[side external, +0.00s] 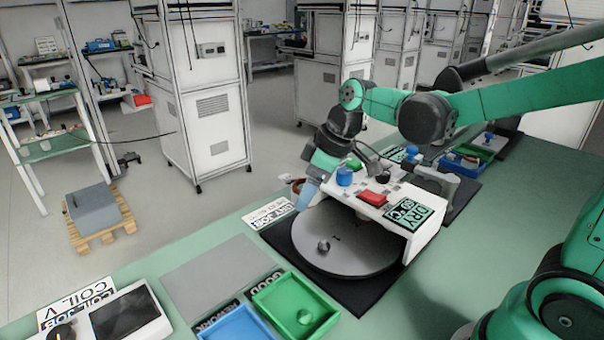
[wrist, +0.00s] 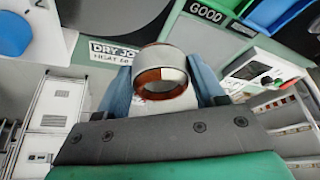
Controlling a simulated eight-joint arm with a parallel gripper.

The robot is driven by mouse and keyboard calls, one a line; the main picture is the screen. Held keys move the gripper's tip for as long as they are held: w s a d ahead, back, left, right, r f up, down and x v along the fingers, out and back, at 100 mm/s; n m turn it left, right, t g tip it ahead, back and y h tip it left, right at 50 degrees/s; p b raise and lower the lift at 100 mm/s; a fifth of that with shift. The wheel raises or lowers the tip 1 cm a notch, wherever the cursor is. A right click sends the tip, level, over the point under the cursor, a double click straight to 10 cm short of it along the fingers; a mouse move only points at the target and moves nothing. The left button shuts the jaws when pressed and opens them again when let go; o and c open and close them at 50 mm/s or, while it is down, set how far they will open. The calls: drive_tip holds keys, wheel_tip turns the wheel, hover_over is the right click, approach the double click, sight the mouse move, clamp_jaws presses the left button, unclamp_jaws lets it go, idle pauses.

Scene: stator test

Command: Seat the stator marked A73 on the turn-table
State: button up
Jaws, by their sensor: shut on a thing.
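The turn-table (side external: 350,262) is a round grey disc on a black mat, with a small round metal knob on it, partly under a white stand. My gripper (wrist: 165,85) has blue fingers, which are shut on a stator (wrist: 150,70). The stator is a short grey-white ring with copper-brown winding at its rim and an open bore. In the side view my gripper (side external: 305,188) is behind the turn-table, near the mat's far corner, and the stator is largely hidden there. No A73 mark is readable.
The white stand (side external: 430,238) marked DRY bears a blue pot and a red block beside my arm. A DRY JOB card (side external: 270,213) lies by the mat. Green GOOD tray (side external: 296,309) and blue REWORK tray (side external: 235,325) stand in front. A grey pad (side external: 215,270) is bare.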

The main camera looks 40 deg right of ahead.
sight(324, 241)
drive_tip(key=s+d+f, duration=0.2)
drive_tip(key=shift+s+d+f, duration=0.1)
drive_tip(key=shift+s+f, duration=0.2)
drive_tip(key=shift+f, duration=2.2)
drive_tip(key=shift+f, duration=0.2)
drive_tip(key=shift+f, duration=0.75)
drive_tip(key=shift+f, duration=0.45)
drive_tip(key=o, duration=1.5)
drive_tip(key=shift+c, duration=0.2)
